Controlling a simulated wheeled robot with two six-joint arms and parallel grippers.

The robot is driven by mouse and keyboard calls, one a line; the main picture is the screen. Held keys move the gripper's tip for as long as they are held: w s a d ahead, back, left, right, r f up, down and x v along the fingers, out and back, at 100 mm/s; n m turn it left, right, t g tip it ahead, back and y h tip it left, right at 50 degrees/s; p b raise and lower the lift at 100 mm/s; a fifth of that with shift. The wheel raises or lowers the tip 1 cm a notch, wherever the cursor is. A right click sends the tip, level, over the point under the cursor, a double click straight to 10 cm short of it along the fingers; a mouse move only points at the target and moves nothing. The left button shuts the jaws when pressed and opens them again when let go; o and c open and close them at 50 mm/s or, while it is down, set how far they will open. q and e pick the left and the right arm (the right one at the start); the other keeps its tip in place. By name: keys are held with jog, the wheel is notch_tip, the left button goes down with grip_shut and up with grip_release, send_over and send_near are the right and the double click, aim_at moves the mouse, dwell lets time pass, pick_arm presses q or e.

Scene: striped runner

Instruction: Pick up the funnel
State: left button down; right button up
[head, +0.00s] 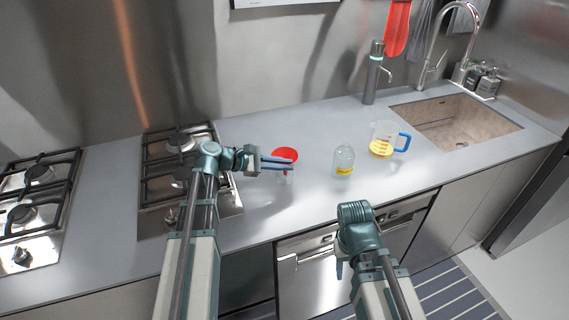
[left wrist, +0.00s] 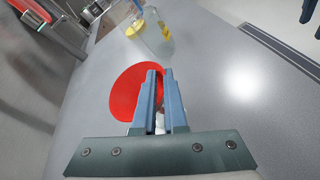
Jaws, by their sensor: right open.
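A clear bottle with a yellow label (head: 344,160) and a measuring jug with a blue handle (head: 383,141) stand right of the funnel. The sink (head: 450,120) is further right. The stove (head: 160,190) is left. Counter in front of the bottle is clear.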

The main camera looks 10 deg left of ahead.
pick_arm(q)
jog(key=shift+r, duration=0.1)
pick_arm(e)
jog(key=shift+r, duration=0.1)
pick_arm(q)
notch_tip(320, 180, up, 10)
jog(key=p, duration=1)
pick_arm(e)
notch_tip(320, 180, up, 10)
